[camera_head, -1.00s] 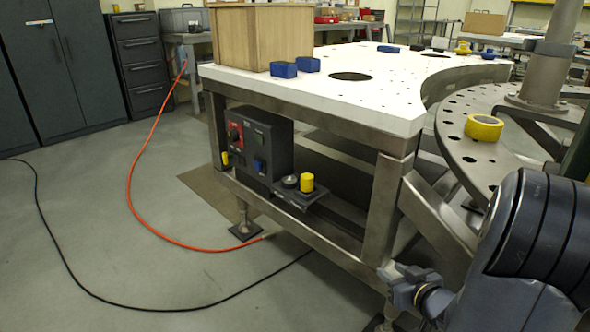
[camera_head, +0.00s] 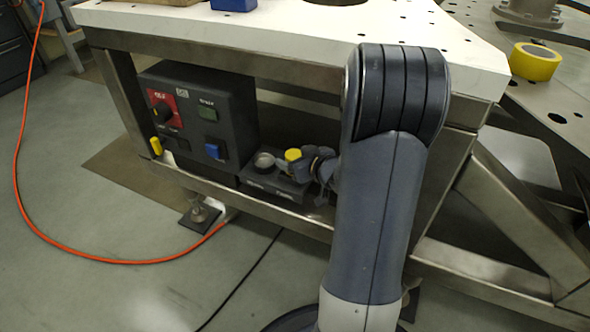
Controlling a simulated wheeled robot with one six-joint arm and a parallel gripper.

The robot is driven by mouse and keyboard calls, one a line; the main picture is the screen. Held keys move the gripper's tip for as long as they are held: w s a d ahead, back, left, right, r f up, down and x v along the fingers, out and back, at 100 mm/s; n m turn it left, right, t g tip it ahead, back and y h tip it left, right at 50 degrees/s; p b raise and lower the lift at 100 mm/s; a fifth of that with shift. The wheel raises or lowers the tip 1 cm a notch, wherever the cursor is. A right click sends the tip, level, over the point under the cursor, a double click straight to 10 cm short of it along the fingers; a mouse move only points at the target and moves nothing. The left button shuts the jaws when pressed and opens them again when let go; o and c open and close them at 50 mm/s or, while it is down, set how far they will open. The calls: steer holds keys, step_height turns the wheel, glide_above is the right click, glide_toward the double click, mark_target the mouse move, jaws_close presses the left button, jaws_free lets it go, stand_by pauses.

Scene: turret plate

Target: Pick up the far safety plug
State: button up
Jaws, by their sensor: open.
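A yellow safety plug (camera_head: 292,155) stands in the right part of a low black holder (camera_head: 280,188) on the lower ledge under the white plate; its lower part is hidden by my gripper. Left of it in the same holder is a round grey socket or cap (camera_head: 264,160). My gripper (camera_head: 291,165) is open and reaches in from the right at the yellow plug, one finger showing in front of it. Whether the fingers touch the plug cannot be told. Another small yellow piece (camera_head: 156,146) sits at the left side of the black control box.
The black control box (camera_head: 205,95) with a red switch panel and blue plug stands just left of the holder. The white perforated plate (camera_head: 240,25) overhangs above. A steel frame bar (camera_head: 250,200) runs in front. Yellow tape (camera_head: 535,62) lies at right.

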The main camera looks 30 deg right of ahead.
steer(key=x, duration=0.2)
steer(key=shift+w+a, duration=0.1)
steer(key=shift+w, duration=0.25)
steer(key=c, duration=1.1)
steer(key=shift+c, duration=0.2)
